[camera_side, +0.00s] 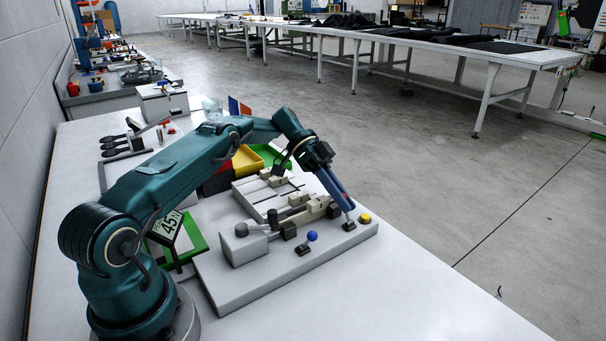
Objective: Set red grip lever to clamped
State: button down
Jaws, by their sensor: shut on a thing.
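A grey machine base (290,285) stands on the white bench with a welding fixture on it. My gripper (347,208) reaches down from the upper left to the right end of this base. It is shut at a small lever with a dark foot (349,226), taken to be the red grip lever. Its grip is hidden by the fingers, so neither its red colour nor its exact setting can be made out. A second small lever with a blue ball (312,236) stands to the left, apart from my gripper.
A yellow button (365,218) sits close to the right of my gripper. Beige clamp blocks (310,210) and a grey cylinder lie just left. Yellow (246,161) and green bins stand behind. A green-framed sign (168,228) is near my arm. The front right bench is clear.

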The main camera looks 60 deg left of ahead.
jog(key=c, duration=0.8)
grip_release()
jog(key=shift+o, duration=0.2)
jog(key=shift+r, duration=0.1)
